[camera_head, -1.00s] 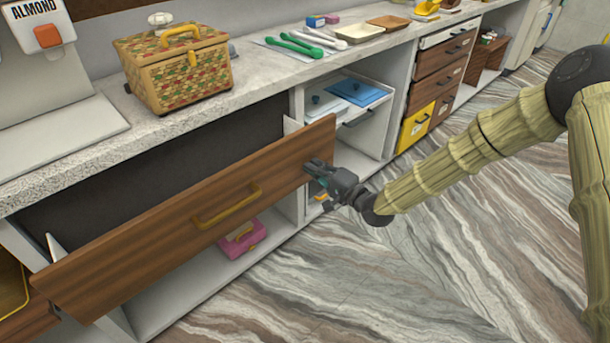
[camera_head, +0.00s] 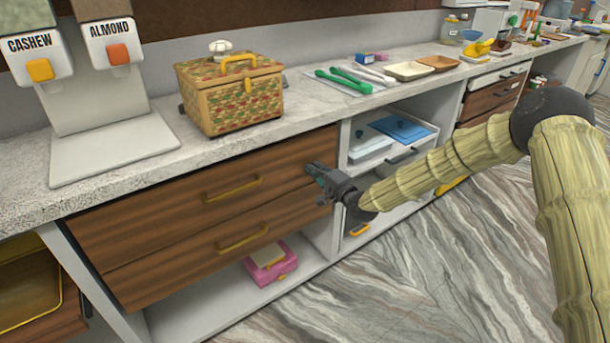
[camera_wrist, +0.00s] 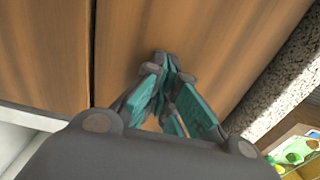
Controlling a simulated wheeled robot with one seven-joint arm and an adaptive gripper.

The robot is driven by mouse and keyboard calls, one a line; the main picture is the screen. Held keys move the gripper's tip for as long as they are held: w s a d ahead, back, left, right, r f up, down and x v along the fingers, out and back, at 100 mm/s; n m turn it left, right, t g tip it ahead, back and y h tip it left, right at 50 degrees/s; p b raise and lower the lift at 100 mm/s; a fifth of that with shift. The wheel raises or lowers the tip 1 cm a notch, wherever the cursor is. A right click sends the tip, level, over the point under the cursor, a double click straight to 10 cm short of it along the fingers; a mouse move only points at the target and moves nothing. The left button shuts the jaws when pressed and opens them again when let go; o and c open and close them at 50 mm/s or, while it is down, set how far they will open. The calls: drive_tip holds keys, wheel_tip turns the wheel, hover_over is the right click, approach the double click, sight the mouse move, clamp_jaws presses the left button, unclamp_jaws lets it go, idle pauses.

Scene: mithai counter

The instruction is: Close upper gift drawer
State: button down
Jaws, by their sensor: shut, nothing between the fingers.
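The upper drawer front (camera_head: 160,208), brown wood with a yellow handle (camera_head: 233,188), sits under the counter and looks about flush with the lower drawer front (camera_head: 190,258). I see no clear gap at its top edge. My gripper (camera_head: 312,170) is shut and empty, with its tips at the right end of the upper front. In the wrist view, the shut fingertips (camera_wrist: 168,66) are against or very near the upper drawer's wood (camera_wrist: 215,45). A dark seam separates it from the lower front (camera_wrist: 45,50). Actual contact is hard to tell.
A speckled counter (camera_head: 150,160) overhangs the drawers and carries a woven basket (camera_head: 230,95) and green tongs (camera_head: 343,80). A pink box (camera_head: 270,262) sits on the shelf below. An open shelf bay with a blue-lidded container (camera_head: 402,130) is right of the drawers. The floor in front is clear.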

drive_tip(key=shift+w+a+r, duration=0.15)
drive_tip(key=shift+r, duration=0.1)
idle(0.3)
